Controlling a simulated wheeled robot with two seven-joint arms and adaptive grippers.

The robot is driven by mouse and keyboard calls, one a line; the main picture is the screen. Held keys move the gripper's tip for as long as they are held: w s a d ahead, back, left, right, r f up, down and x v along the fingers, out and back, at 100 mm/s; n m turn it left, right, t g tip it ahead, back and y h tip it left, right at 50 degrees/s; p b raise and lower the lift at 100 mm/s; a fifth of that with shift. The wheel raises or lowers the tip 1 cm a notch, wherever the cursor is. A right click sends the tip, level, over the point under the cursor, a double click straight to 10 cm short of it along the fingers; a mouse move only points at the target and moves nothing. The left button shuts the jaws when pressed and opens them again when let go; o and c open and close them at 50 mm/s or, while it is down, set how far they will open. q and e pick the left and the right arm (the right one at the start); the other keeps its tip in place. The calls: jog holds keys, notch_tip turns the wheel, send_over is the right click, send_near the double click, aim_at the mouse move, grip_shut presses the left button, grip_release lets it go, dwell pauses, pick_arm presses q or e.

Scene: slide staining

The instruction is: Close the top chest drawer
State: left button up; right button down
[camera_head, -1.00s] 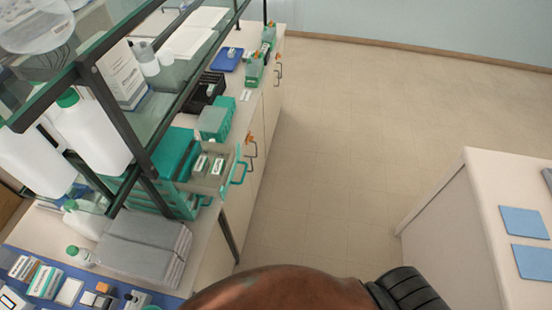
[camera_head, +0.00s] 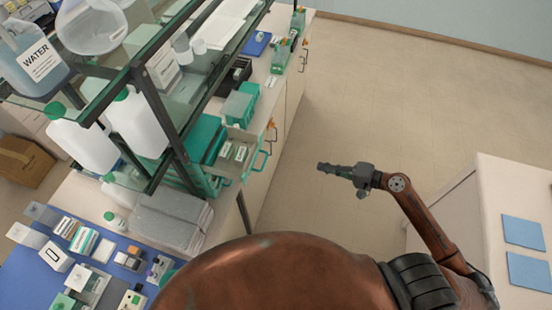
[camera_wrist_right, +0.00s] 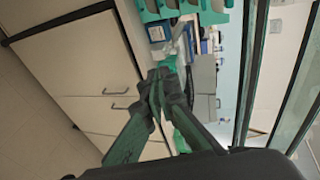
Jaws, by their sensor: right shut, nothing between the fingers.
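The teal chest (camera_head: 204,137) stands on the bench under the glass shelf. Its top drawer (camera_head: 240,170) is pulled out toward the aisle, with small labelled grey boxes (camera_head: 240,152) inside. My left gripper is not in view.
A black shelf frame (camera_head: 165,120) with glass shelves rises beside the chest. Grey boxes (camera_head: 170,220) stand in front of it. A blue mat (camera_head: 25,275) with slide supplies lies nearer. The aisle floor (camera_head: 400,90) is clear. A white counter (camera_head: 500,190) is at right.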

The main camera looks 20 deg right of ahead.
jog(key=s+a+r+n+g+y, duration=0.1)
jog(key=s+a+r+g+y, duration=0.15)
jog(key=a+r, duration=0.45)
jog(key=p, duration=0.5)
send_near(265, 162)
jog(key=shift+t, duration=0.35)
jog(key=x, duration=0.5)
jog(key=shift+a+f, duration=0.15)
jog(key=shift+a, duration=0.05)
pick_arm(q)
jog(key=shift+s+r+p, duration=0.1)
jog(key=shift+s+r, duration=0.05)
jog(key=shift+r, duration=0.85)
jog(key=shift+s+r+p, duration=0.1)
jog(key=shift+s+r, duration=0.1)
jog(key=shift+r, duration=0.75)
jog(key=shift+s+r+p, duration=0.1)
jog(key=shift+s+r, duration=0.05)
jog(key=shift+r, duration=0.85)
pick_arm(e)
jog(key=shift+w+a+f, duration=0.3)
jog(key=shift+a+f, duration=0.05)
jog(key=shift+a, duration=0.2)
